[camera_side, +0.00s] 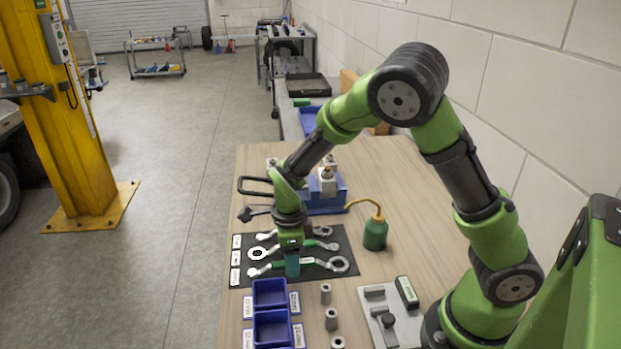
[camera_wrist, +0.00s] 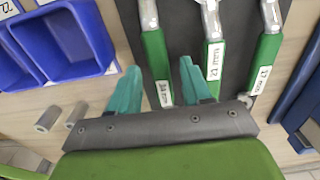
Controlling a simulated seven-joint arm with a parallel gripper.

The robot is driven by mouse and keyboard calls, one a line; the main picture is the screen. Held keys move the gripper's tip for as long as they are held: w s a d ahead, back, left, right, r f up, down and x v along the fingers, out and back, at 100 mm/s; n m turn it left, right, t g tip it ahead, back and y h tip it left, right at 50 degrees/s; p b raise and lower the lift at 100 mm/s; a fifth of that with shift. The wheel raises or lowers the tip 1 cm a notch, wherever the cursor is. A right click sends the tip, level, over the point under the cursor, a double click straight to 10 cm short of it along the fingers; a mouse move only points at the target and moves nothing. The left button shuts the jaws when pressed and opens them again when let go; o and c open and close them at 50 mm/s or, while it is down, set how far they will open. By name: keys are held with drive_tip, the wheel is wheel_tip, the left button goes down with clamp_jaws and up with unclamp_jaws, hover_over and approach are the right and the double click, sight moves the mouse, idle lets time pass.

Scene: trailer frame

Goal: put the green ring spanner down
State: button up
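Several ring spanners with silver ends and green handles lie on a black mat (camera_side: 345,248) on the wooden bench. The nearest green ring spanner (camera_side: 308,261) lies flat, its larger ring to the right. In the wrist view its labelled green handle (camera_wrist: 155,54) is the leftmost, between my two teal fingers. My gripper (camera_side: 292,270) is low over this handle in the side view. In the wrist view my gripper (camera_wrist: 160,68) is open, with a gap showing on each side of the handle. The handle's lower end is partly hidden by my gripper.
Blue bins (camera_side: 271,308) stand just in front of the mat, with metal sleeves (camera_side: 331,319) to their right. A green oil can (camera_side: 375,233) stands right of the mat. A blue block fixture (camera_side: 326,196) is behind it. Two more spanners (camera_wrist: 212,60) lie close beside.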

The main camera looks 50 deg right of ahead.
wheel_tip(320, 180, up, 12)
drive_tip(key=s+r+n+t+y, duration=0.1)
drive_tip(key=s+r+n+t, duration=0.2)
drive_tip(key=n, duration=0.8)
drive_tip(key=s+d+r+n+t+y, duration=0.1)
drive_tip(key=s+r+n+t, duration=0.3)
drive_tip(key=s+r+n, duration=0.3)
drive_tip(key=shift+s+r+n, duration=0.25)
drive_tip(key=shift+s+n, duration=1.75)
drive_tip(key=shift+n, duration=0.5)
drive_tip(key=shift+d, duration=0.1)
